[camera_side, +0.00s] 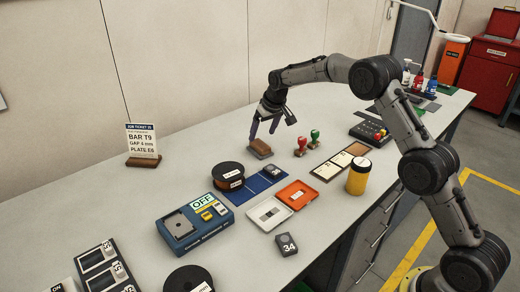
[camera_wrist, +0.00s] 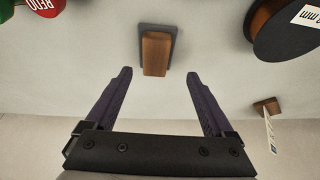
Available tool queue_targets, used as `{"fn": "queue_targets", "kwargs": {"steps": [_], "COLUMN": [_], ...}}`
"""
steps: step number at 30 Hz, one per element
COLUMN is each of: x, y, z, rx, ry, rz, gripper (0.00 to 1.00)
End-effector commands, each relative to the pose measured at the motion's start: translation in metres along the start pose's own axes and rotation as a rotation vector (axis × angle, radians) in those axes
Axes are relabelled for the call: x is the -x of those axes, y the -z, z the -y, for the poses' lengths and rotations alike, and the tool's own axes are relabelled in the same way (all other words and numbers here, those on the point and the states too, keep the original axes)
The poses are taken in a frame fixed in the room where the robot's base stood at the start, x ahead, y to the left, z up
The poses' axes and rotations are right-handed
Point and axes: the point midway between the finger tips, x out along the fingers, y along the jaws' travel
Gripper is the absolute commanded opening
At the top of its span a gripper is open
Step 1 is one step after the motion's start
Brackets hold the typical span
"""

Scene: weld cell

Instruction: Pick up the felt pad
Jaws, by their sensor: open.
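The felt pad (camera_side: 260,148) appears as a brown wooden block on a dark grey base, lying on the bench below my gripper (camera_side: 264,127). In the wrist view the felt pad (camera_wrist: 157,52) sits just beyond the fingertips, roughly centred between them. My gripper's two dark fingers are spread wide and hold nothing. The fingers look apart from the pad.
A red stamp (camera_side: 300,147) and a green stamp (camera_side: 314,138) stand right of the pad. A black-and-brown spool (camera_side: 228,176) stands to its left. A ticket stand (camera_side: 142,142) is at the back left. Bench behind the pad is clear.

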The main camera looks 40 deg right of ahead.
Motion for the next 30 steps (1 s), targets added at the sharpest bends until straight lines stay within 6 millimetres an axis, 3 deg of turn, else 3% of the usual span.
{"fn": "queue_targets", "kwargs": {"steps": [7, 16, 25, 30], "x": [-0.017, -0.056, -0.061, -0.060], "y": [0.000, -0.001, 0.000, 0.000], "z": [-0.002, -0.008, -0.008, -0.008], "rx": [-0.001, -0.001, -0.001, -0.001], "ry": [0.000, -0.001, -0.001, -0.001], "rz": [-0.001, -0.001, -0.003, -0.003], "gripper": [0.88, 0.88, 0.88, 0.59]}}
